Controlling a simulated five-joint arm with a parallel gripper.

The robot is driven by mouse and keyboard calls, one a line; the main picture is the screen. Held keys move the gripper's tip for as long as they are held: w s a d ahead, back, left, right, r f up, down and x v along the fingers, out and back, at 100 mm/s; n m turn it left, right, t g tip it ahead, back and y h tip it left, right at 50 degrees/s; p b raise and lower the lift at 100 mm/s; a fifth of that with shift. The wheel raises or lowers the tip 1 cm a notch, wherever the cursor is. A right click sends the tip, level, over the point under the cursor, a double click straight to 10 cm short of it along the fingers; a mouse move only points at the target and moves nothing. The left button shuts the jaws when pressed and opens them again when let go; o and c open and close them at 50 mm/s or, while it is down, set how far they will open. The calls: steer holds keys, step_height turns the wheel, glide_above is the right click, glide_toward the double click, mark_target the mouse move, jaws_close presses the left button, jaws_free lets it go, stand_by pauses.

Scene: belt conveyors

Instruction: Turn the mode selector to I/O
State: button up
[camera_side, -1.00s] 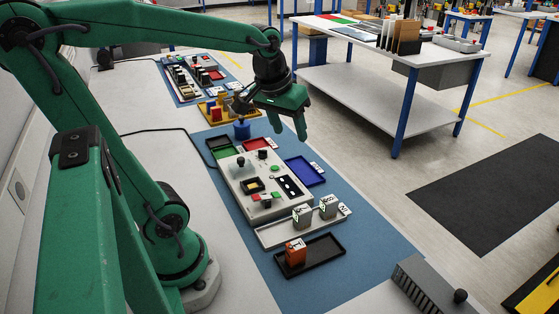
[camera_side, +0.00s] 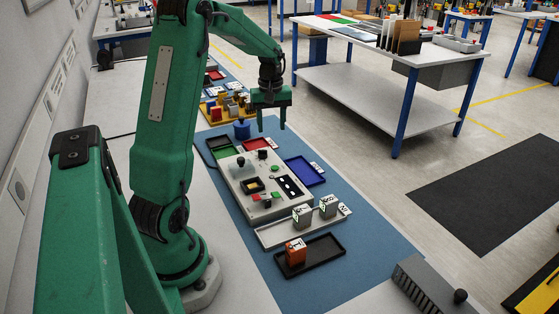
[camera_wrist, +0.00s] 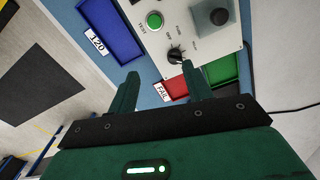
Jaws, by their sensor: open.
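The mode selector, a small black knob (camera_wrist: 175,55) with a pale pointer mark, sits on the light control panel (camera_wrist: 200,47) in the wrist view. Markings surround it, but I cannot read its setting surely. In the side view the knob (camera_side: 262,154) is near the panel's far edge. My gripper (camera_side: 272,126) hangs above the far end of the panel, fingers downward, open and empty. In the wrist view its fingers (camera_wrist: 163,92) are apart, with the knob beyond and between them, slightly nearer the right finger. No contact is visible.
A green button (camera_wrist: 154,20) and a larger black knob (camera_wrist: 219,16) flank the selector. Blue (camera_wrist: 110,30), red (camera_wrist: 175,87) and green (camera_wrist: 220,72) trays lie around the panel. A blue-knobbed object (camera_side: 242,130) stands close left of my gripper.

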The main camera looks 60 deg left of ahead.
mark_target(263, 153)
steer(key=shift+n, duration=0.8)
steer(key=a+f, duration=0.1)
steer(key=a, duration=0.1)
steer(key=a+f, duration=0.1)
steer(key=f, duration=0.1)
steer(key=shift+s+a, duration=0.35)
steer(key=shift+s, duration=0.05)
steer(key=shift+f, duration=0.1)
steer(key=shift+s+f, duration=0.15)
steer(key=shift+f, duration=1.8)
steer(key=shift+s+f, duration=0.1)
steer(key=shift+f, duration=1.8)
steer(key=c, duration=1)
